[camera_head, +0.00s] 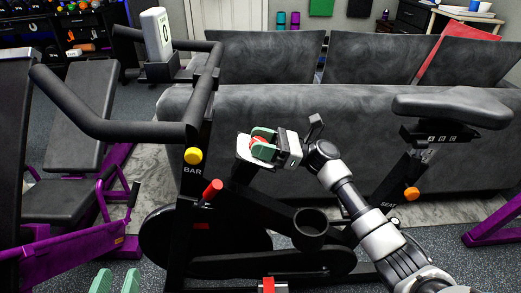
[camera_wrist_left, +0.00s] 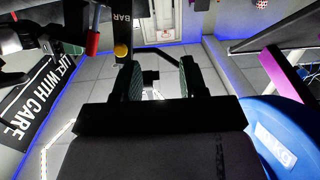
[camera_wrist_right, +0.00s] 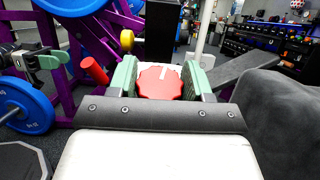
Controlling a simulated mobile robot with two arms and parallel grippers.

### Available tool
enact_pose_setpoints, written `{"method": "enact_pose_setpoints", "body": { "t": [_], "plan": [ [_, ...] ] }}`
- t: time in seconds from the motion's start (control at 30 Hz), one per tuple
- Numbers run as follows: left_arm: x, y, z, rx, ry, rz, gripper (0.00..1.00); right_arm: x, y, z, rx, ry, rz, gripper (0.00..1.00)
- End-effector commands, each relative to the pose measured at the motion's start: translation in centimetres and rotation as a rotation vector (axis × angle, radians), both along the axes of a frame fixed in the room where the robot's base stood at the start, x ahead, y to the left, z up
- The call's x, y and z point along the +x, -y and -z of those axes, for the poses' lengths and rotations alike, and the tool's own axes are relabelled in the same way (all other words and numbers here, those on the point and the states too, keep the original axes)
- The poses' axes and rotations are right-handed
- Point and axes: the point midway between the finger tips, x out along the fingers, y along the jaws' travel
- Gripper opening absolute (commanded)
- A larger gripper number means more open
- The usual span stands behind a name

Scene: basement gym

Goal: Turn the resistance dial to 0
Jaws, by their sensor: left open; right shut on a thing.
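The red resistance dial (camera_wrist_right: 160,84) sits on a white plate and carries a white mark near its top edge in the right wrist view. In the head view the dial (camera_head: 262,133) is partly covered by my right gripper (camera_head: 262,144). The green fingers of my right gripper (camera_wrist_right: 158,80) are shut on the dial, one on each side. A white display (camera_head: 157,35) on the exercise bike's handlebar shows a 0. My left gripper (camera_head: 116,282) is low at the bottom left of the head view. It is open and empty in the left wrist view (camera_wrist_left: 160,82).
The bike has black handlebars (camera_head: 115,130), a yellow BAR knob (camera_head: 193,155), a red lever (camera_head: 212,190), a cup holder (camera_head: 310,228) and a saddle (camera_head: 450,108). A dark sofa (camera_head: 330,125) stands behind. A purple-framed bench (camera_head: 65,187) is at left.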

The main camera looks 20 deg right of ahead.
Motion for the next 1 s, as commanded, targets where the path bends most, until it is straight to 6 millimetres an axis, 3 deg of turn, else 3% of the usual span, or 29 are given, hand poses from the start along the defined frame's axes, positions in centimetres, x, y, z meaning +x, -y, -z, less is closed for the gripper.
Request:
{"method": "enact_pose_setpoints", "body": {
  "t": [0.2, 0.4, 0.7, 1.0],
  "plan": [
    [-0.2, 0.7, -3.9, -0.088, 0.333, 0.020, 0.43, 0.0, 0.0, 0.3, -0.013, 0.049, -0.103, 0.26],
    [-1.4, 0.9, -6.5, -0.149, 0.552, 0.031, 0.43, 0.0, 0.0, 0.2, -0.023, 0.084, -0.173, 0.26],
    [-2.7, 0.8, -8.3, -0.196, 0.716, 0.040, 0.43, 0.0, 0.0, 0.1, -0.030, 0.110, -0.228, 0.26],
    [-2.9, 0.8, -8.6, -0.203, 0.739, 0.041, 0.43, -0.1, 0.0, 0.0, -0.031, 0.112, -0.236, 0.26]
  ]
}}
